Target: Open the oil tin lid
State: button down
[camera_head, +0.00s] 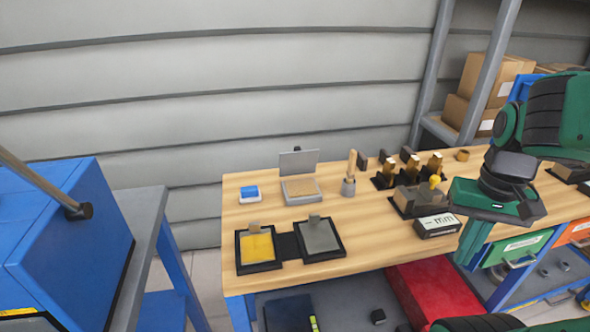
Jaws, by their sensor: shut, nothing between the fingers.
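A small grey metal tin (302,196) stands near the back of the wooden workbench, left of its middle. It appears to be the oil tin. Its hinged lid (298,163) stands up at the back, and a tan surface shows inside the tin. My gripper (497,206) is at the right, above the bench, well away from the tin and not touching it. It is shut and empty; its fingertips are hard to make out.
Two black-framed trays, yellow (258,247) and grey (320,237), lie in front of the tin. A blue-topped block (249,193) stands left of it, a cup with a wooden-handled tool (349,187) right. Dark fixtures with brass parts (410,201) stand nearer my gripper.

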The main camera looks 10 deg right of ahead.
aim_at(297, 161)
jog(key=u, duration=1.85)
jog(key=k, duration=0.6)
jog(key=z, duration=1.75)
jog(key=i, duration=0.5)
jog(key=z, duration=0.05)
